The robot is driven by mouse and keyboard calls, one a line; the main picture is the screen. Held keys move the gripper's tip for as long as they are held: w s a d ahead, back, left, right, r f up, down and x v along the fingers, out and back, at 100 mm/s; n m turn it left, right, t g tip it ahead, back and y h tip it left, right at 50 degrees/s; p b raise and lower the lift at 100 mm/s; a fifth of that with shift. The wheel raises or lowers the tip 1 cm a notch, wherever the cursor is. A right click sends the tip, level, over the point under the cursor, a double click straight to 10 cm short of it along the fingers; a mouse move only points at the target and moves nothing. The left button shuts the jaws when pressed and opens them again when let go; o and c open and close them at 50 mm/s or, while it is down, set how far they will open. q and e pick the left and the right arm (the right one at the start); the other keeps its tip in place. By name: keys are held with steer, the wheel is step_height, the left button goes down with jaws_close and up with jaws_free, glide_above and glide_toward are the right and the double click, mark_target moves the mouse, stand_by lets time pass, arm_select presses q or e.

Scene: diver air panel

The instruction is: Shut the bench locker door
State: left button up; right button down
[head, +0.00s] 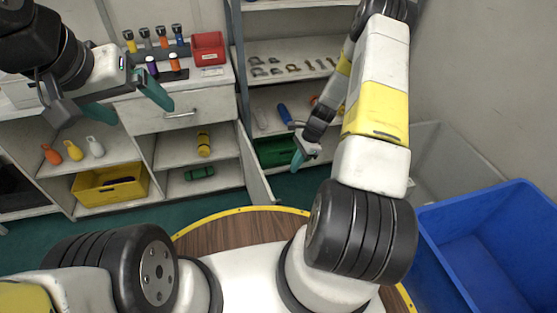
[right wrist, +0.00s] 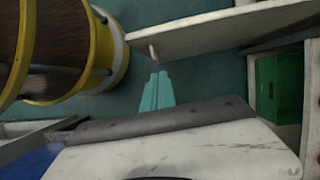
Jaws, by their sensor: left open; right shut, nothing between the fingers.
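The bench locker door (head: 256,165) stands swung open at the right end of the bench, seen nearly edge-on in the head view. In the right wrist view the door (right wrist: 225,30) is a pale panel across the top, with a small handle (right wrist: 153,52) near its left end. My right gripper (head: 298,165) is shut and empty, to the right of the door. In the wrist view its teal fingers (right wrist: 157,88) point toward the handle, apparently with a gap. My left gripper (head: 140,108) is open and empty in front of the bench drawer.
The open bench shelves hold a yellow bin (head: 110,190) and several bottles. A red box (head: 208,48) and flashlights stand on top. A shelf unit with a green bin (head: 276,151) is behind my right gripper. A blue crate (head: 490,250) is at the right.

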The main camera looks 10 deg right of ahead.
steer(key=s+a+f, duration=0.1)
steer(key=a+f, duration=0.6)
steer(key=f, duration=0.2)
steer(key=shift+a, duration=0.3)
